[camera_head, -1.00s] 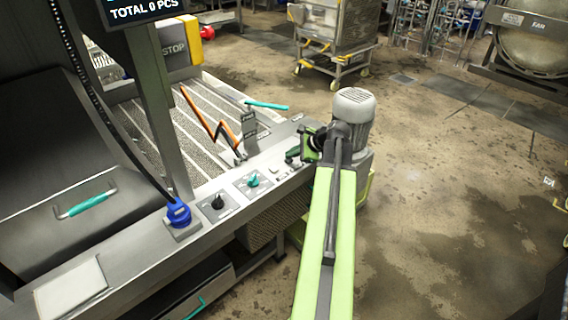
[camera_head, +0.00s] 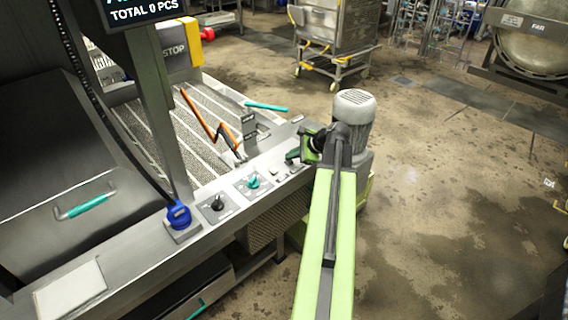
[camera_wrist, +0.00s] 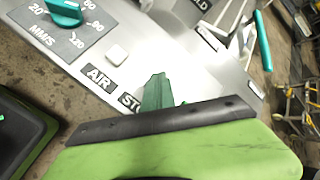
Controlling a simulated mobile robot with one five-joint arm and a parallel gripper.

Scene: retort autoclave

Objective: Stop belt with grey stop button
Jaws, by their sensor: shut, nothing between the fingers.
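The grey stop button itself does not show in either view. In the wrist view a partly covered label reading "STO" (camera_wrist: 130,103) lies on the panel, right beside my gripper (camera_wrist: 158,80). My gripper's green fingers are together and empty, over the panel just right of that label, and they hide the spot there. A pale square button (camera_wrist: 117,54) is in plain sight above the label "AIR" (camera_wrist: 100,77). In the head view my gripper (camera_head: 292,157) is at the right end of the control panel (camera_head: 232,207). Whether it touches the panel I cannot tell.
A teal speed dial (camera_head: 253,181), a black knob (camera_head: 217,202) and a blue knob (camera_head: 178,214) stand left along the panel. The belt (camera_head: 165,135) lies behind, with an orange bent bar (camera_head: 208,120). A grey motor (camera_head: 354,110) stands beside my arm.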

